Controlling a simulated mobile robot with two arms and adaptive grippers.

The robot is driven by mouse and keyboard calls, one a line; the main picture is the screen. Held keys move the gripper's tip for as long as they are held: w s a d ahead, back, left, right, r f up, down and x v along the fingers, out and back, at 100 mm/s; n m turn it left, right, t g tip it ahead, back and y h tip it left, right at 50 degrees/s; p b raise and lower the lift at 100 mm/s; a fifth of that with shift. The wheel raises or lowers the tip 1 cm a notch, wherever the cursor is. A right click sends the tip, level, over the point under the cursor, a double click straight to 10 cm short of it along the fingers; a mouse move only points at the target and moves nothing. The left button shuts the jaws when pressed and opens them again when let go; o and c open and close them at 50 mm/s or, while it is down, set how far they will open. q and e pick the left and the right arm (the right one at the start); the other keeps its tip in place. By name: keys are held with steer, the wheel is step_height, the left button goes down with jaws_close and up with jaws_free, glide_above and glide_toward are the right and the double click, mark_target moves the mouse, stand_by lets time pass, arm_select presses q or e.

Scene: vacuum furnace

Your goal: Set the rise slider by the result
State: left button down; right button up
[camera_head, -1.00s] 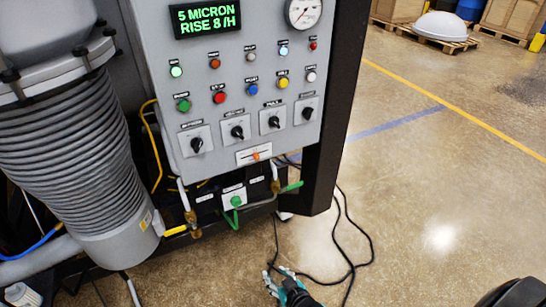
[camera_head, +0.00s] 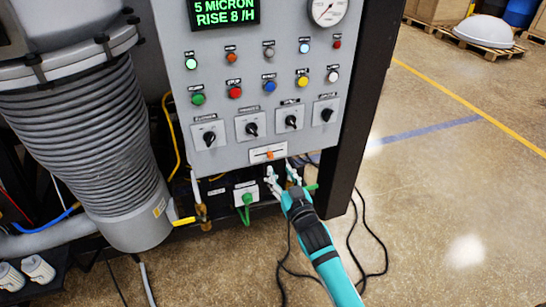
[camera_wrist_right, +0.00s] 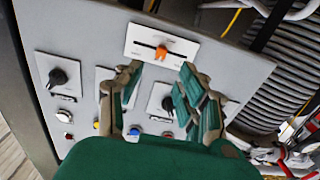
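The rise slider (camera_head: 268,153) is a white plate with a dark slot and an orange knob, low on the grey control panel. In the right wrist view the orange knob (camera_wrist_right: 162,51) sits near the middle of its slot, beyond the fingertips. The green display (camera_head: 222,12) at the panel's top reads "5 MICRON RISE 8 /H". My right gripper (camera_head: 282,171) is just below the slider, its fingers apart and empty. In the right wrist view its fingers (camera_wrist_right: 160,75) point toward the slider, with a gap to the knob. My left gripper is out of view.
Four rotary knobs (camera_head: 252,128) sit in a row just above the slider, with coloured buttons (camera_head: 270,86) higher up. A ribbed grey hose (camera_head: 90,140) stands at left.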

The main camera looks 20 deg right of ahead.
mark_target(271, 157)
steer(key=w, duration=0.7)
steer(key=shift+w+a, duration=0.1)
steer(key=shift+a, duration=0.1)
jaws_close()
